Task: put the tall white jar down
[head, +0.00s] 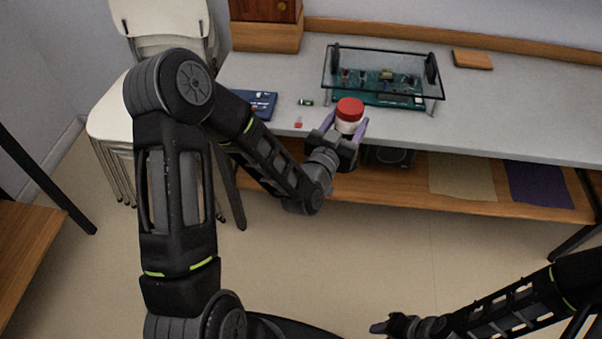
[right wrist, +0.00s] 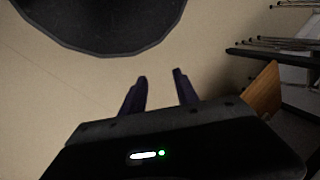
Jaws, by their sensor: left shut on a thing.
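The white jar (head: 347,127) with a red lid is in the head view, near the front edge of the grey tabletop (head: 480,115). My left gripper (head: 346,122) is shut on it, with one purple finger on each side. The jar looks upright, and its lower part is hidden by the gripper. I cannot tell whether it touches the tabletop. My right gripper (head: 378,327) is low at the bottom of the head view, away from the table. In the right wrist view its two fingers (right wrist: 160,78) stand apart with nothing between them.
A glass-topped stand over a green circuit board (head: 385,78) is just behind the jar. A dark blue box (head: 262,104), small parts (head: 305,102) and a wooden block (head: 472,60) lie on the table. Free tabletop lies to the right. A lower shelf (head: 410,187) runs beneath.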

